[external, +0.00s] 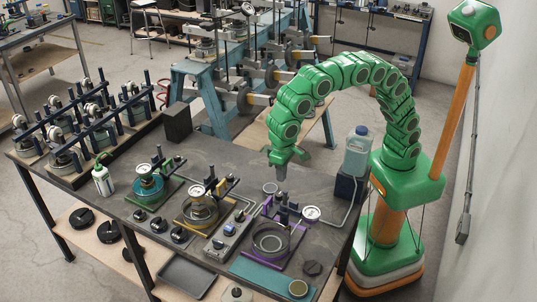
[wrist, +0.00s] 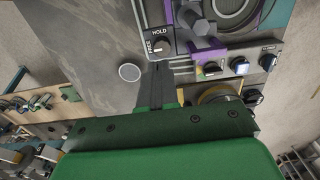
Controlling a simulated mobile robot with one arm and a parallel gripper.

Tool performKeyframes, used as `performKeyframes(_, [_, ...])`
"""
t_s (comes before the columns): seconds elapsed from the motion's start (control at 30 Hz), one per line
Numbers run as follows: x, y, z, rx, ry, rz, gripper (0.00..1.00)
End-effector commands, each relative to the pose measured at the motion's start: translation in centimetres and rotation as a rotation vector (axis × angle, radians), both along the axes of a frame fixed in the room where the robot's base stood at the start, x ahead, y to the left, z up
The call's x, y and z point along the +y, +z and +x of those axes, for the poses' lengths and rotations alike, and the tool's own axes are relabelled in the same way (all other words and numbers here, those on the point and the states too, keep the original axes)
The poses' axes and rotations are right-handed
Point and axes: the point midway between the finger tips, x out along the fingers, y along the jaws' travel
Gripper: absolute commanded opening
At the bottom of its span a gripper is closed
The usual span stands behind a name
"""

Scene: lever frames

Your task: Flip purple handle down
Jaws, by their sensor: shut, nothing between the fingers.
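The purple unit (external: 271,243) stands at the front right of the dark bench, a round clamp ring on a purple-edged plate. A narrow purple upright part (external: 267,205), which looks like its handle, stands at its back beside dark posts. In the wrist view a purple strip (wrist: 168,12) shows at the top, cut by the frame edge, so its full shape is hidden. My gripper (external: 282,176) points down above the bench, behind the purple unit and apart from it.
A yellow unit (external: 200,208) and a teal unit (external: 150,187) stand left of the purple one. A round gauge (external: 311,213) stands close to its right. A blue-capped jug (external: 357,150) is on a dark box near my base. Bare bench lies behind the units.

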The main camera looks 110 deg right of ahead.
Motion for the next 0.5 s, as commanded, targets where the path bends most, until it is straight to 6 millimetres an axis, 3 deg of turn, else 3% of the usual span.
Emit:
performKeyframes(0.3, [0.0,5.3,0.0,-0.004,0.001,0.001,0.0])
performKeyframes(0.5, [0.0,6.9,0.0,0.0,0.001,0.0,0.0])
